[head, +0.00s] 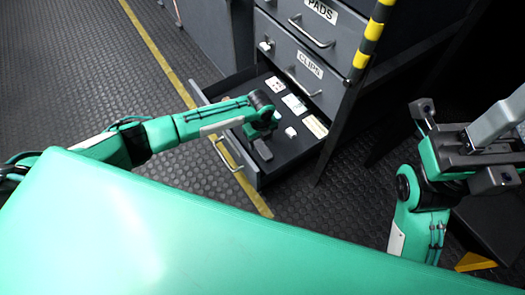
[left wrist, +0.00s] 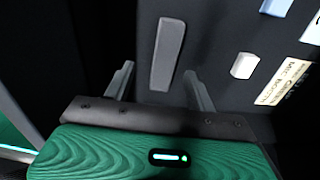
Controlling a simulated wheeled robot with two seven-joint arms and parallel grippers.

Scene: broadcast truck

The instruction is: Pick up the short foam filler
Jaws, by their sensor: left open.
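A dark grey bar, which looks like the short foam filler (head: 262,150), lies on the floor of the open drawer (head: 249,173). In the left wrist view the grey bar (left wrist: 167,55) lies ahead of my left gripper (left wrist: 160,87), between the lines of its two fingers. The fingers are apart with nothing between their tips. In the head view my left gripper (head: 258,130) is over the drawer, beside the bar, its fingertips hard to make out. My right gripper (head: 460,145) is at the right, away from the drawer; its jaw opening is unclear.
A yellow-black striped post (head: 370,40) stands at the right. Ribbed floor lies left of the drawer.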

